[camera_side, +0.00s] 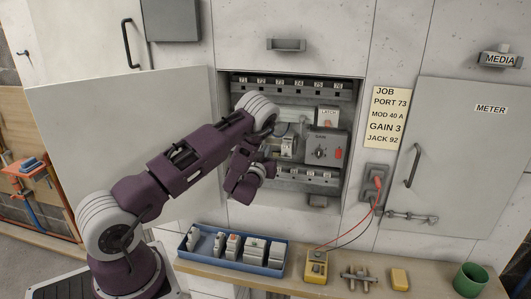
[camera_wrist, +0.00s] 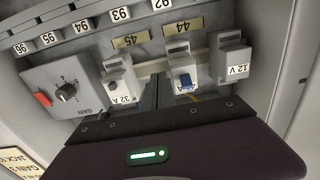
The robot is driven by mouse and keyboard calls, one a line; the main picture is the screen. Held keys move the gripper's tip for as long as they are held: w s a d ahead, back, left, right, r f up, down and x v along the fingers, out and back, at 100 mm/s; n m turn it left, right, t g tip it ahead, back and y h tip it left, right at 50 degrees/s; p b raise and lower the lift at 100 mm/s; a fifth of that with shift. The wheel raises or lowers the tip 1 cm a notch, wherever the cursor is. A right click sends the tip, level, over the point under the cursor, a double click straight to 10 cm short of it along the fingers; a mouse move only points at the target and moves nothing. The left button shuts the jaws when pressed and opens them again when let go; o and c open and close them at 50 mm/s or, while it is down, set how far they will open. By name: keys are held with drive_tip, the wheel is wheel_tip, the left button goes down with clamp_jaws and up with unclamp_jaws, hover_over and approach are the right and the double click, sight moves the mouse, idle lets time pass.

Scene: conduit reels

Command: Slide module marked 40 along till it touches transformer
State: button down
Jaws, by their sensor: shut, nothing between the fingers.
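In the wrist view, a pale module with a blue lever (camera_wrist: 185,73) sits on the rail below label 44. Its marking is mostly hidden, so I cannot read a 40 on it. A grey block marked 12 V (camera_wrist: 233,62), seemingly the transformer, stands to its right with a gap between them. A module marked 32 A (camera_wrist: 121,85) sits to the left below label 45. My gripper (camera_wrist: 158,90) is shut and empty, its fingers between the 32 A module and the blue-lever module, close beside the latter; contact is unclear. In the side view my gripper (camera_side: 268,168) is inside the cabinet opening.
A grey GAIN block (camera_wrist: 62,92) with a knob and red button stands left of the modules. A numbered terminal row (camera_side: 290,88) runs along the cabinet top. The open door (camera_side: 130,120) is at left. A blue tray (camera_side: 273,266) of modules sits on the bench below.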

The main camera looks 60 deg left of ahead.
drive_tip(key=shift+s+a, duration=0.6)
drive_tip(key=shift+s+a, duration=0.25)
drive_tip(key=shift+s+a, duration=0.9)
drive_tip(key=shift+w+d, duration=0.1)
drive_tip(key=shift+w+d, duration=0.3)
drive_tip(key=shift+d, duration=0.15)
drive_tip(key=v, duration=0.7)
drive_tip(key=shift+s+d, duration=0.3)
